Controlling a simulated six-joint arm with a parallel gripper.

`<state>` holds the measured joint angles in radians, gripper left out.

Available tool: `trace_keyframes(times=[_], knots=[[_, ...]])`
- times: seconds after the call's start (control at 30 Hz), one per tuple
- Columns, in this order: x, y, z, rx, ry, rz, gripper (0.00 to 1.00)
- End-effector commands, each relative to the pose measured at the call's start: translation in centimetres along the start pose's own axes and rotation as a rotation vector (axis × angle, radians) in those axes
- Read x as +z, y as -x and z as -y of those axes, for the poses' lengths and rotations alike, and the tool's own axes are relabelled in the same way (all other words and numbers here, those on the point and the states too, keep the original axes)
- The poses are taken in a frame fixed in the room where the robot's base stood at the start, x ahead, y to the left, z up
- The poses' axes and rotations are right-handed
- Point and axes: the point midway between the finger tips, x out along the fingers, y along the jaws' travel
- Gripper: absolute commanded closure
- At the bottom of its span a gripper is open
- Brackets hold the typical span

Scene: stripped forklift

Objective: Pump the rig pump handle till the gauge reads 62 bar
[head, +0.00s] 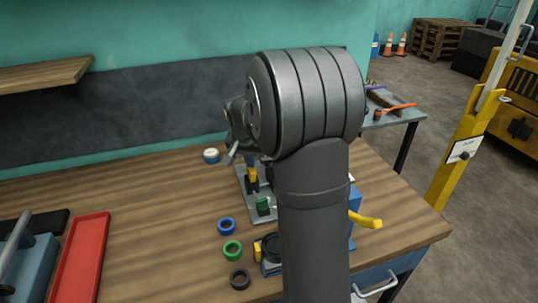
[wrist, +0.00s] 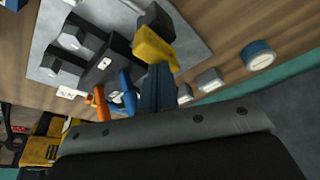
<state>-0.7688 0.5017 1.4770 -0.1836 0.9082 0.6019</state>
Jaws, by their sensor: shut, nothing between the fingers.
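A yellow handle (head: 366,220) sticks out to the right past my arm in the head view, beside a partly hidden blue body (head: 354,200); I take this for the rig pump. My gripper (head: 231,155) is shut and empty over the back of the bench, largely hidden behind my wrist. That view shows a grey plate (wrist: 50,40) with dark blocks, a yellow piece (wrist: 155,48), an orange lever (wrist: 101,104) and a blue lever (wrist: 127,88). No gauge reading is legible.
Blue (head: 227,226), green (head: 232,250) and black (head: 239,278) rings lie on the wooden bench (head: 160,230). A red tray (head: 80,258) stands at left. A yellow post (head: 460,150) rises at right.

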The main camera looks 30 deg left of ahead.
Motion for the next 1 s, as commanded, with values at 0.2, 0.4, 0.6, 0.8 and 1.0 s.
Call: trace_keyframes(times=[0.2, 0.4, 0.6, 0.8, 1.0], knots=[[-0.6, 1.8, 0.0, -0.001, 0.0, -0.002, 1.0], [-1.1, 3.5, 0.0, -0.001, 0.0, -0.001, 1.0], [-1.4, 4.5, 0.0, -0.001, 0.0, -0.001, 1.0], [-1.4, 4.5, 0.0, -0.001, 0.0, -0.001, 1.0], [-1.4, 4.5, 0.0, -0.001, 0.0, -0.001, 1.0]])
